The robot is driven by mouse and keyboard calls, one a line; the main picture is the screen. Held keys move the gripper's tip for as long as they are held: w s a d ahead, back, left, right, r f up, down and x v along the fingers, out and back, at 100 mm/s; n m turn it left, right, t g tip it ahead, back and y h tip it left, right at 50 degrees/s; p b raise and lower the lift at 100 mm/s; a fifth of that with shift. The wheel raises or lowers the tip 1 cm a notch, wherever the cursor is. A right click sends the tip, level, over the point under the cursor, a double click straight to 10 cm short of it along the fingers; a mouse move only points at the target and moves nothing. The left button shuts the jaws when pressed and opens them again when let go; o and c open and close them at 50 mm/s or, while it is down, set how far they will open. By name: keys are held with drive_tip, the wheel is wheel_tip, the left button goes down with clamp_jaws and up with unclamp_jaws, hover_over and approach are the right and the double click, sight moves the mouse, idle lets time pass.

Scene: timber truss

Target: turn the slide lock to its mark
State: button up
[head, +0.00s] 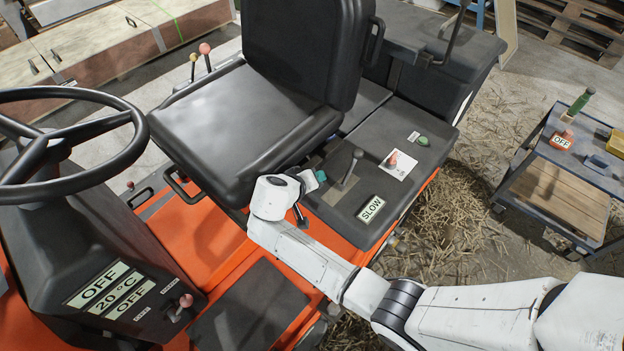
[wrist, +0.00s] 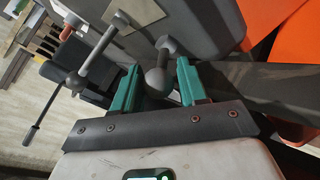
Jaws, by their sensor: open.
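My gripper (head: 312,181) is beside the seat's right edge, low over the tractor's side console. In the wrist view my gripper (wrist: 160,85) has its two teal fingers apart. A grey ball-ended lever (wrist: 155,82) stands in the gap between them; whether it touches a finger I cannot tell. Another grey lever with a long thin rod (wrist: 93,58) is left of the fingers. In the head view a grey lever (head: 348,168) stands on the console just right of my gripper. No part is labelled as the slide lock, and I cannot make out its mark.
The black seat (head: 250,120) is close on the left, the steering wheel (head: 50,150) farther left. A cart (head: 560,165) stands at right on straw-strewn floor.

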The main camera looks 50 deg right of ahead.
drive_tip(key=v, duration=1)
drive_tip(key=shift+a+r, duration=0.25)
drive_tip(key=shift+s, duration=0.1)
drive_tip(key=s+f+n+y, duration=0.1)
drive_tip(key=s+y, duration=0.2)
drive_tip(key=s, duration=0.5)
drive_tip(key=s+a+f+n+y, duration=0.1)
drive_tip(key=s+n+y, duration=0.1)
drive_tip(key=s, duration=0.6)
drive_tip(key=s+f+n+g+y, duration=0.1)
drive_tip(key=s+y, duration=0.3)
drive_tip(key=s, duration=0.5)
drive_tip(key=shift+a+f+n+y+p, duration=0.3)
drive_tip(key=shift+a+n, duration=0.1)
drive_tip(key=shift+n, duration=0.2)
drive_tip(key=shift+s, duration=0.1)
